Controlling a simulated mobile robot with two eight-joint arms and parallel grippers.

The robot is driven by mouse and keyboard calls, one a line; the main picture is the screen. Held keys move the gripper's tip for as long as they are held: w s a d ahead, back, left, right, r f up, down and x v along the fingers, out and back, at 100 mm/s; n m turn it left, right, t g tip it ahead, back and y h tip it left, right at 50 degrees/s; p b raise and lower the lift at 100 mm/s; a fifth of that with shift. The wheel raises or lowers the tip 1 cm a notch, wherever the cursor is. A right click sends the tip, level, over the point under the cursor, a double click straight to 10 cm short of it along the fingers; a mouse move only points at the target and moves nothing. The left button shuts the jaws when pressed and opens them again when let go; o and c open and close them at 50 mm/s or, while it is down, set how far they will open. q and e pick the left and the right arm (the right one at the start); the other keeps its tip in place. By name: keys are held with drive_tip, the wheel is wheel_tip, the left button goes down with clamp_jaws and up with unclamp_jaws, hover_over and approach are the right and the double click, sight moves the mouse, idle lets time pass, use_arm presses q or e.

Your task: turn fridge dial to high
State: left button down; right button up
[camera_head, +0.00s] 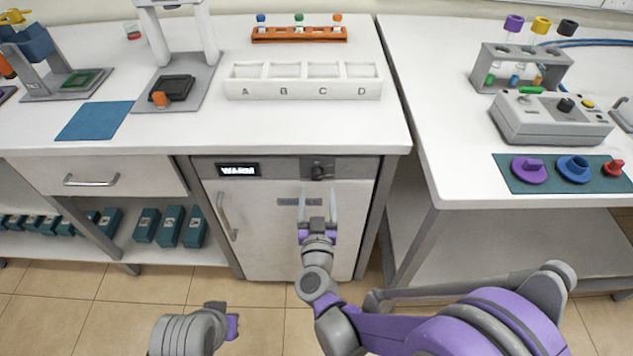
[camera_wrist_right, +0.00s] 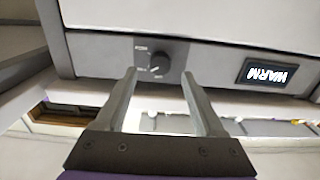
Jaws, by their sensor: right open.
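The fridge (camera_head: 260,210) is a white-fronted unit under the left bench, with its door shut. Its dark round dial (camera_head: 319,171) is on the grey top strip, right of a display (camera_head: 238,170) that reads WARM. In the right wrist view, the dial (camera_wrist_right: 160,62) appears upside down with small labels too blurred to read. My right gripper (camera_head: 318,193) is open and empty in front of the fridge, just below the dial in the head view. In the wrist view its fingertips lie either side of the dial, apparently short of it. My left gripper's fingers are not visible.
The bench edge (camera_head: 300,149) overhangs just above the dial. The fridge's vertical handle (camera_head: 227,216) is at the door's left. A white rack (camera_head: 303,90) marked A to D stands on the bench above. The right bench (camera_head: 450,190) projects forward beside the fridge.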

sight(317, 179)
drive_tip(key=shift+w, duration=2.15)
clamp_jaws()
